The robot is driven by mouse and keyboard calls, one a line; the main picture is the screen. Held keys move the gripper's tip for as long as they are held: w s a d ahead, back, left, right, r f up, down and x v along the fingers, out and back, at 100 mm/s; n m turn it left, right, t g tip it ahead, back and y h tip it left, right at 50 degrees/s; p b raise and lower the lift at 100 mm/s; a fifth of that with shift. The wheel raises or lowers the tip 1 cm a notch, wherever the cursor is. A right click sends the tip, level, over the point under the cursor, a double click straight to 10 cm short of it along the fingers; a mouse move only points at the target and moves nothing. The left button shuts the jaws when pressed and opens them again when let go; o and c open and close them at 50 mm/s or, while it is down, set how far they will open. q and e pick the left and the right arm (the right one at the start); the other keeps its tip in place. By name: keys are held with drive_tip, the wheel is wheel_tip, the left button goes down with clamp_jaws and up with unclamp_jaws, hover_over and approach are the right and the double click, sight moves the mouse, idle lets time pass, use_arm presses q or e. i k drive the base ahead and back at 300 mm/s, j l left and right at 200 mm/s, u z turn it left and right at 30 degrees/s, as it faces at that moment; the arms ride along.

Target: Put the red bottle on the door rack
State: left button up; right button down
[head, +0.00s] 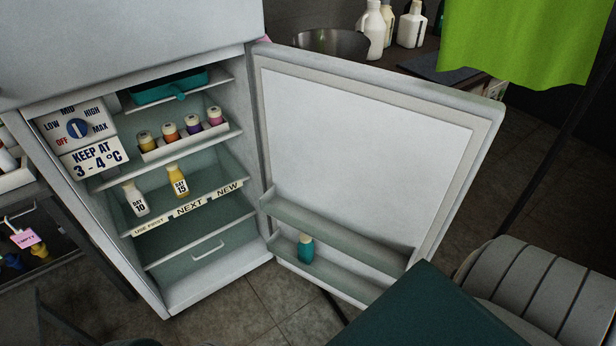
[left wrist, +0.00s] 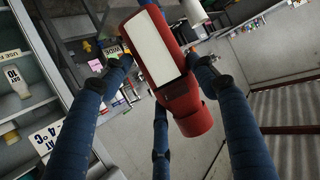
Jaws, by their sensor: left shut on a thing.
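The red bottle (left wrist: 185,105) with a blank white label shows in the left wrist view. My left gripper (left wrist: 162,70) is shut on it, its dark blue fingers around the bottle's sides. The bottle is tilted in that view, its wide red end toward the bottom. In the head view the fridge door (head: 365,150) stands open to the right. It has an upper door rack (head: 335,232) and a lower door rack (head: 335,288). A teal bottle (head: 305,250) stands in the lower one; the upper one looks empty. Neither gripper shows in the head view.
Inside the fridge are a white bottle (head: 135,200) marked DAY 10, a yellow bottle (head: 178,180) marked DAY 15, and a rack of small vials (head: 190,140). A steel bowl (head: 330,43) and white jugs (head: 411,25) stand behind the door. A green cloth (head: 530,40) hangs at upper right.

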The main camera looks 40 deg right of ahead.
sight(340, 237)
drive_tip(key=l, duration=0.45)
drive_tip(key=k+l+u, duration=0.15)
drive_tip(key=l, duration=0.75)
drive_tip(key=k+l+u, duration=0.15)
drive_tip(key=l, duration=0.75)
drive_tip(key=k+l+u, duration=0.15)
drive_tip(key=l, duration=0.25)
drive_tip(key=k+l, duration=0.1)
drive_tip(key=l, duration=0.35)
drive_tip(key=u, duration=0.05)
